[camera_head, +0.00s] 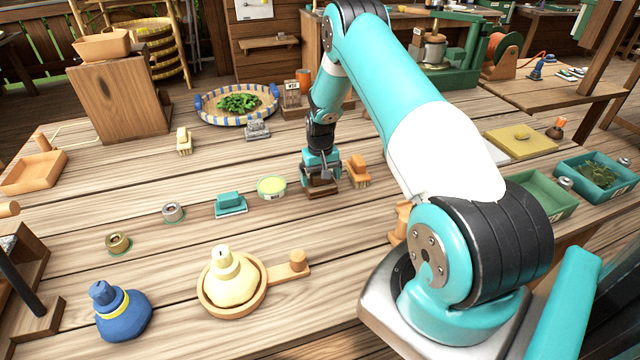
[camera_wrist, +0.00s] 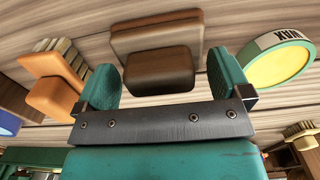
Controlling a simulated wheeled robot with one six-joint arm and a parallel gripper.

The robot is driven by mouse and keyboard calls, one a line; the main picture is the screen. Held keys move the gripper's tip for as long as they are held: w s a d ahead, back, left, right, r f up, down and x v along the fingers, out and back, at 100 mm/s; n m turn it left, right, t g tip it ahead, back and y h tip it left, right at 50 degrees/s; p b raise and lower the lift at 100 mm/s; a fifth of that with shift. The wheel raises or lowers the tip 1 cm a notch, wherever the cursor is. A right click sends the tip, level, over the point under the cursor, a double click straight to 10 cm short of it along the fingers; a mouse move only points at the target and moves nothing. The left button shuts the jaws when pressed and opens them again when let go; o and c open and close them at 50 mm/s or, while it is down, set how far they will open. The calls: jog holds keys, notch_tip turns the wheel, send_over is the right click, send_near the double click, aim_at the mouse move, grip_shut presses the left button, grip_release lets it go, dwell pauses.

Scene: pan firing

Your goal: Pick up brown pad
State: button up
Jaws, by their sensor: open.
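The brown pad (camera_wrist: 157,35) is a dark brown block with a smaller block as a handle. In the wrist view it lies on the wooden table just ahead of my gripper (camera_wrist: 163,88), with its handle between the two teal fingers. The fingers are apart and a gap shows on each side of the handle. In the head view my gripper (camera_head: 321,180) points down over the brown pad (camera_head: 322,191), which is partly hidden beneath it.
An orange brush (camera_head: 357,171) stands close to the right of my gripper. A round wax tin (camera_head: 271,187) and a teal pad (camera_head: 230,204) lie to the left.

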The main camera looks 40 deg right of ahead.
jog(key=c, duration=1.4)
jog(key=shift+o, duration=0.2)
notch_tip(320, 180, up, 20)
jog(key=b, duration=0.3)
jog(key=shift+b, duration=0.35)
